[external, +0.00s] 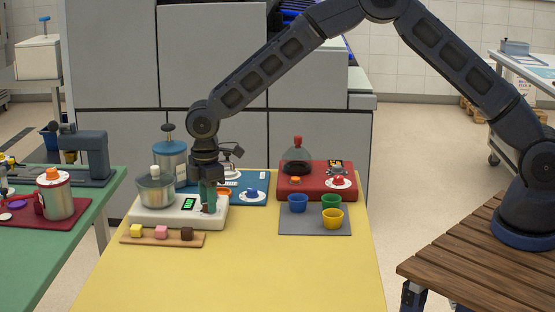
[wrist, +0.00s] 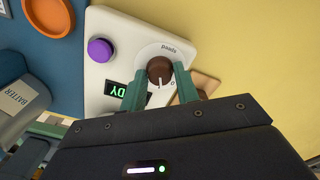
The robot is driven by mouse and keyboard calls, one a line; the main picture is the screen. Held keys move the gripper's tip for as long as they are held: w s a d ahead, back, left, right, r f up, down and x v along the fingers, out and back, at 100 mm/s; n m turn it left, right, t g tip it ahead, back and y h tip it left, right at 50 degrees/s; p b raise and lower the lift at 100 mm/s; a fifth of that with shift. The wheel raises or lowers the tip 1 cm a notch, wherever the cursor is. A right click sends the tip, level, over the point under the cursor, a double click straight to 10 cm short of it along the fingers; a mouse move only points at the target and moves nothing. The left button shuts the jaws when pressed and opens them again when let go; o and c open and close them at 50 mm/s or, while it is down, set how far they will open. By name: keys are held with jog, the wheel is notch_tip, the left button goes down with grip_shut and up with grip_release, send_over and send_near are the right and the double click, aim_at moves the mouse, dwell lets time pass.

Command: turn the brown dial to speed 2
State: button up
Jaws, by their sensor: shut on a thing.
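The brown dial (wrist: 159,68) sits on a round white plate marked "speed" on the white mixer base (wrist: 108,22). Its white pointer line faces toward my gripper in the wrist view; the speed numbers are mostly hidden or too small to read. My gripper (wrist: 159,74) is shut on the dial, with one green finger on each side. In the external view my gripper (external: 208,208) reaches down to the right end of the mixer base (external: 165,216), and the fingers mostly hide the dial. A green-lit display (wrist: 117,90) is partly covered by a finger.
A purple button (wrist: 101,50) is beside the dial. A clear bowl (external: 155,190) stands on the base's left. A wooden board (external: 123,239) with yellow, pink and brown cubes lies in front. A red appliance (external: 318,188) and cups on a grey mat (external: 290,226) stand right. The yellow table's front is clear.

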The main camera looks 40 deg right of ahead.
jog(key=m, duration=0.4)
jog(key=shift+m, duration=2.6)
jog(key=o, duration=1)
jog(key=shift+c, duration=0.2)
jog(key=shift+r, duration=0.1)
notch_tip(320, 180, up, 11)
jog(key=shift+f, duration=0.2)
